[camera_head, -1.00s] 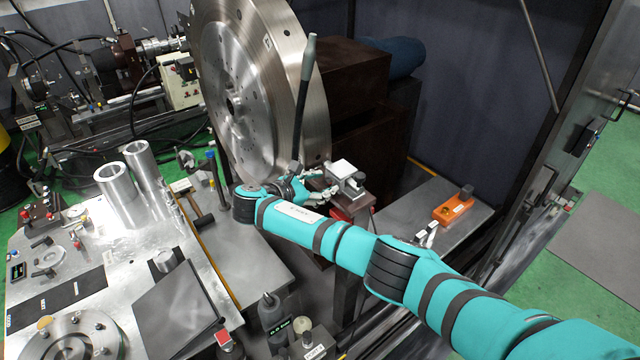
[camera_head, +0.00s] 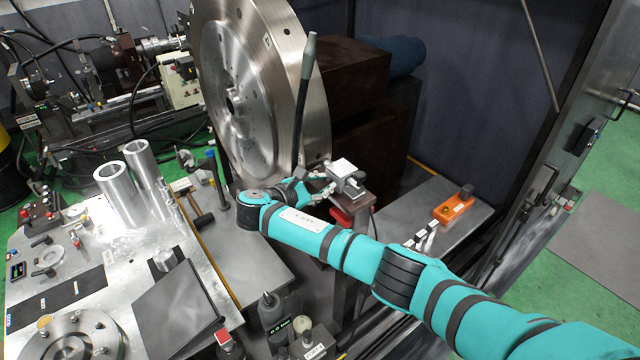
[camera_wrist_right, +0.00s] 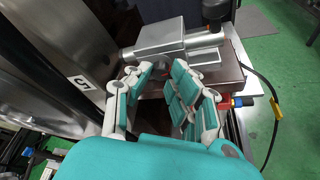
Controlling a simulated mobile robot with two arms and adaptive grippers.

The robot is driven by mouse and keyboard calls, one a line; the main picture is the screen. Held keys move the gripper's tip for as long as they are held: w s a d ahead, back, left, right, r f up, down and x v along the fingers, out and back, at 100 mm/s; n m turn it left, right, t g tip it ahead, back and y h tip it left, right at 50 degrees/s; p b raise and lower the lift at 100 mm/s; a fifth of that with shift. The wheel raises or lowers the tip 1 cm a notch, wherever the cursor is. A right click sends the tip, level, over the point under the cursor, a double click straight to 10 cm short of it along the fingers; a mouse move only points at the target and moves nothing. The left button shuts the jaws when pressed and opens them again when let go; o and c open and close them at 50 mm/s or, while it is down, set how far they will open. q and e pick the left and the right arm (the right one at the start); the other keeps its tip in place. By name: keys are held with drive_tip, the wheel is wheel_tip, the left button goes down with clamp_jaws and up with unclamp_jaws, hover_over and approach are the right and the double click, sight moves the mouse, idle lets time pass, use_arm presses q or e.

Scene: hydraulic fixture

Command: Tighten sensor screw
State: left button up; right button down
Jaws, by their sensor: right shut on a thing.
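The sensor unit, a silver block with a short cylinder (camera_head: 346,172), sits on a dark stand beside the big metal disc; it also shows in the wrist view (camera_wrist_right: 160,38). My right gripper (camera_head: 318,190) is at the near left side of this block. In the wrist view my right gripper (camera_wrist_right: 162,80) has its teal-padded fingers close under the block, shut on a small part that I take for the sensor screw. The fingers and the block hide most of that screw. My left gripper is not in view.
The large metal disc (camera_head: 245,95) stands close left of my right gripper, with a dark upright hose (camera_head: 302,105) before it. A cable (camera_wrist_right: 272,120) hangs right of the stand. An orange block (camera_head: 453,208) lies on the bench. The metal worktable (camera_head: 125,240) is at left.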

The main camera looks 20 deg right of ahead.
drive_tip(key=shift+s+f+m+t+b, duration=0.15)
drive_tip(key=shift+f+m+t+b, duration=0.2)
drive_tip(key=shift+m, duration=0.25)
drive_tip(key=shift+f+m+t+b, duration=0.15)
drive_tip(key=shift+m+t+b, duration=0.35)
drive_tip(key=shift+m, duration=0.2)
drive_tip(key=shift+s+d+f+m+t+h+b, duration=0.1)
drive_tip(key=shift+m+t+h+b, duration=0.35)
drive_tip(key=shift+m+b, duration=1.35)
drive_tip(key=shift+s+f+m+t+h+b, duration=0.1)
drive_tip(key=shift+m+t+b, duration=0.75)
drive_tip(key=shift+b, duration=1.7)
drive_tip(key=shift+r, duration=0.1)
drive_tip(key=c, duration=1.2)
unclamp_jaws()
